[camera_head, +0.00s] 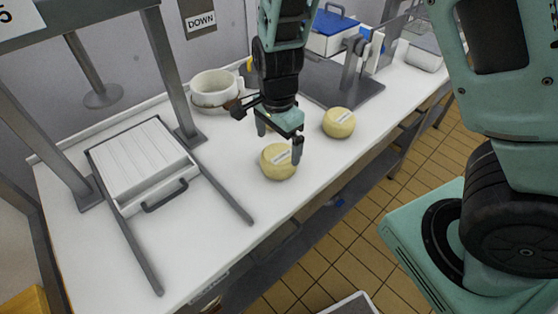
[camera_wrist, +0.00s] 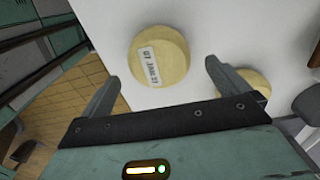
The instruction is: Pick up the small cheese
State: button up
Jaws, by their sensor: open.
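Pale yellow round cheeses with white labels lie on the white counter. A yellow patch behind my gripper seems to be a third, mostly hidden. My gripper (camera_head: 279,142) is open, with nothing between its fingers. In the wrist view, a labelled cheese (camera_wrist: 165,60) appears ahead between the fingers (camera_wrist: 162,75), apart from them. A second cheese (camera_wrist: 250,82) is partly hidden behind the right finger. I cannot tell which is smallest.
A white pot (camera_head: 211,88) stands behind my gripper, to the left. A slatted white press tray (camera_head: 145,160) in a metal frame takes up the left of the counter. A grey metal stand (camera_head: 340,85) and a blue-lidded box (camera_head: 330,35) are at the back. The front edge drops to tiled floor.

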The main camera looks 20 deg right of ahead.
aim_at(279, 153)
jog(key=shift+d+f, duration=0.2)
jog(key=shift+f, duration=2.75)
jog(key=c, duration=1.1)
